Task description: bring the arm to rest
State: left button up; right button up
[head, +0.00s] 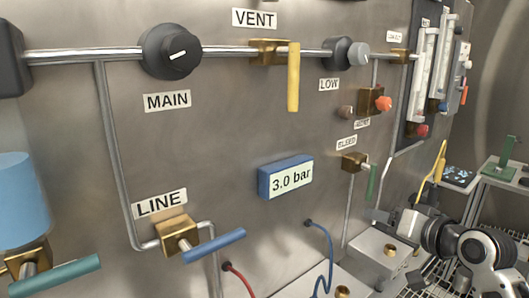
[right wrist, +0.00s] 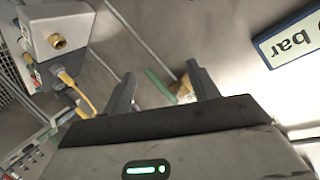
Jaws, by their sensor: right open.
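My right arm (head: 468,245) comes in at the lower right of the head view. Its gripper (head: 388,218) is near the steel panel (head: 230,140), low and right of the bleed valve (head: 353,162). In the right wrist view the two dark fingers of the right gripper (right wrist: 162,88) stand apart with nothing held. The green bleed handle (right wrist: 158,84) shows beyond the gap; I cannot tell how far away it is. My left gripper is not in view.
The display (head: 286,177) reads 3.0 bar. The yellow vent handle (head: 293,78) hangs down, and the blue line handle (head: 214,246) points right. A grey box (head: 380,258) with a brass fitting is below the gripper. Red and blue hoses run near the bottom.

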jog(key=s+a+f+n+g+h, duration=0.1)
jog(key=s+f, duration=0.2)
jog(key=f, duration=0.4)
jog(key=s+a+f, duration=0.2)
jog(key=f, duration=0.4)
jog(key=s+a+f+n+g, duration=0.1)
jog(key=s+a+f, duration=0.3)
jog(key=s+f, duration=0.4)
jog(key=s+a+f+n+h, duration=0.1)
jog(key=s+a+f+n, duration=0.2)
jog(key=s+f, duration=0.4)
jog(key=s, duration=0.6)
jog(key=shift+s+a+f+g, duration=0.35)
jog(key=shift+f+g, duration=0.05)
